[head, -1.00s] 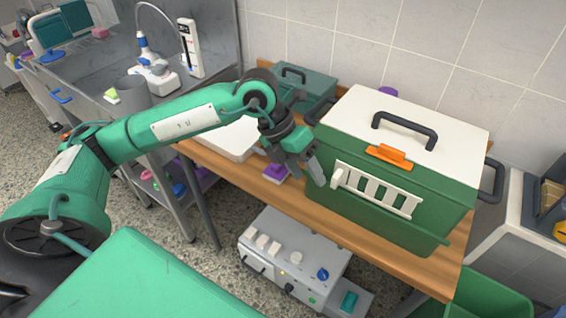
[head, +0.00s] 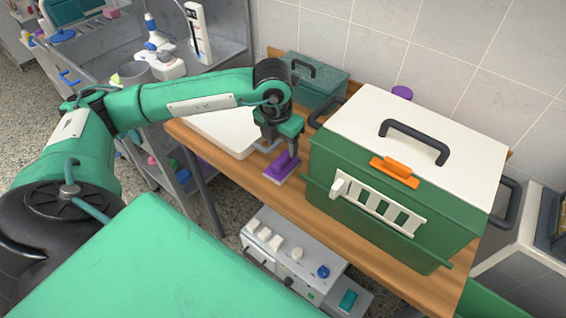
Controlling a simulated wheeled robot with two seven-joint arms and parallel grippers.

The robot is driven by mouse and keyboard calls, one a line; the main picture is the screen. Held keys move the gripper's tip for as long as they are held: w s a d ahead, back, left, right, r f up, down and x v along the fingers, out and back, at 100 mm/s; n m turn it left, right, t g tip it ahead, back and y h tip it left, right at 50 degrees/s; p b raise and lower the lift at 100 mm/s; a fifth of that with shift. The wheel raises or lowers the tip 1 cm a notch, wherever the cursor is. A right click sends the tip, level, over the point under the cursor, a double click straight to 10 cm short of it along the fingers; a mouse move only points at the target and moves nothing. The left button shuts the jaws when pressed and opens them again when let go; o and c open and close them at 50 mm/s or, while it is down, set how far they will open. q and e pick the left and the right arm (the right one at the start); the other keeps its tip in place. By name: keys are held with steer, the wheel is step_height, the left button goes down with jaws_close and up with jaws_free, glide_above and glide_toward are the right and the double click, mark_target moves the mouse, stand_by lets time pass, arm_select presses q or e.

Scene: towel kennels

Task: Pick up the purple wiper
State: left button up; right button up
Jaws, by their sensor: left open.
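The purple wiper (head: 281,166) lies on the wooden table (head: 262,192), left of the large green kennel. It has a purple top and a pale underside. My left gripper (head: 279,155) comes in from the left and points down over the wiper, with its fingers at the wiper's upper part. The fingers are open. I cannot tell whether they touch the wiper. The gripper hides a little of the wiper's far side. My right gripper is not in view.
The green kennel (head: 330,187) with a white lid stands close to the right of the wiper. A white tray (head: 222,134) lies to the left and a smaller green box (head: 318,84) stands behind. A grey device (head: 287,254) with knobs sits lower, in front of the table.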

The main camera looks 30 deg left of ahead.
mark_target(282, 158)
arm_select(q)
steer(key=shift+f, duration=0.5)
steer(key=shift+s+f+p, duration=0.1)
steer(key=shift+f+p, duration=0.3)
steer(key=shift+f, duration=0.05)
steer(key=f, duration=0.1)
steer(key=f+p, duration=0.1)
steer(key=f, duration=0.1)
steer(key=shift+w+f, duration=0.2)
steer(key=shift+f, duration=0.35)
steer(key=c, duration=1.1)
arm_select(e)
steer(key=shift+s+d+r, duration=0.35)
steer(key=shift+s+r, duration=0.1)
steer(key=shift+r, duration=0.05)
arm_select(q)
steer(key=shift+r, duration=0.1)
